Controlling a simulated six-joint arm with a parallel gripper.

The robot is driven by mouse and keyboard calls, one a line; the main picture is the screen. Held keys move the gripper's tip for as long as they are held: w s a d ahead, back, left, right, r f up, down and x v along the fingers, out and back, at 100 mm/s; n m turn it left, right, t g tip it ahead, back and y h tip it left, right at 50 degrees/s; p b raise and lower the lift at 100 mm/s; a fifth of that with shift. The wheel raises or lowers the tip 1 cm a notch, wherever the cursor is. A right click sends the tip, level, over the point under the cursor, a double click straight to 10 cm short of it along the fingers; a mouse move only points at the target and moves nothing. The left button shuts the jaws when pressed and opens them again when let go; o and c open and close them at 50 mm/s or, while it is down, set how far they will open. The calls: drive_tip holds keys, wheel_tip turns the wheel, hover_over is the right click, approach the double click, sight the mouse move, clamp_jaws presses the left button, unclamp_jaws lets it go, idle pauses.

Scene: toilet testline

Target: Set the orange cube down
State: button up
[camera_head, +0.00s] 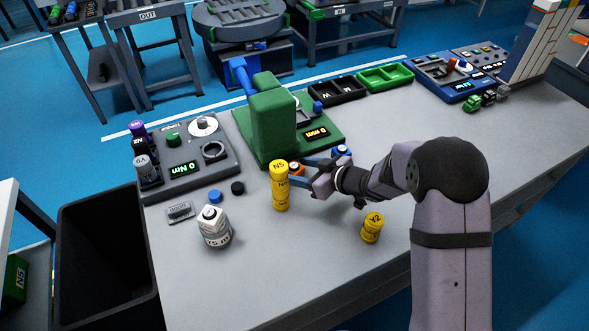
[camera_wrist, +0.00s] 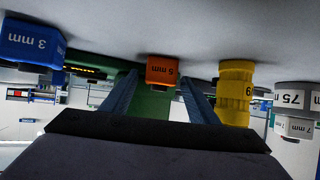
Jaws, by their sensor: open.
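The orange cube (camera_head: 296,168), marked 5 mm, stands on the grey table just in front of the green machine. It also shows in the upside-down wrist view (camera_wrist: 162,70), between the two blue fingers and against the table surface. My gripper (camera_head: 305,173) reaches in from the right, low over the table. Its fingers (camera_wrist: 160,84) are open, with a visible gap on each side of the cube. The cube is partly hidden in the head view by the yellow N5 cylinder and the fingers.
The yellow N5 cylinder (camera_head: 279,190) stands close by the fingers. A blue 3 mm cube (camera_wrist: 30,45) sits on the other side, near the green machine (camera_head: 272,120). The front table is mostly clear.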

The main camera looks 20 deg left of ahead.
sight(297, 168)
drive_tip(key=v, duration=0.3)
drive_tip(key=shift+r, duration=0.2)
wheel_tip(297, 168, up, 7)
drive_tip(key=shift+f+p, duration=0.25)
drive_tip(key=shift+p, duration=0.05)
drive_tip(key=shift+a, duration=0.1)
drive_tip(key=w+d+m+t+h, duration=0.2)
drive_tip(key=d+h, duration=0.1)
drive_tip(key=d, duration=0.4)
drive_tip(key=w+d+m+t+h, duration=0.2)
drive_tip(key=w+d+m, duration=0.1)
drive_tip(key=d, duration=0.3)
drive_tip(key=s+d+f+m+g+h, duration=0.1)
drive_tip(key=s+d+m+h, duration=0.1)
drive_tip(key=s+d, duration=0.2)
drive_tip(key=s+d+f+m+g+h, duration=0.1)
drive_tip(key=s+d+m+h, duration=0.1)
drive_tip(key=s+d, duration=0.3)
drive_tip(key=s+d+f+m+g+h, duration=0.1)
drive_tip(key=s+d+f+m+h, duration=0.1)
drive_tip(key=d, duration=0.8)
drive_tip(key=shift+s+g+h, duration=0.4)
drive_tip(key=shift+s+h, duration=0.2)
drive_tip(key=shift+s, duration=0.75)
drive_tip(key=s+f+m+g+y, duration=0.1)
drive_tip(key=s+g, duration=0.4)
drive_tip(key=s, duration=1)
drive_tip(key=shift+f+m, duration=0.25)
drive_tip(key=shift+m, duration=0.45)
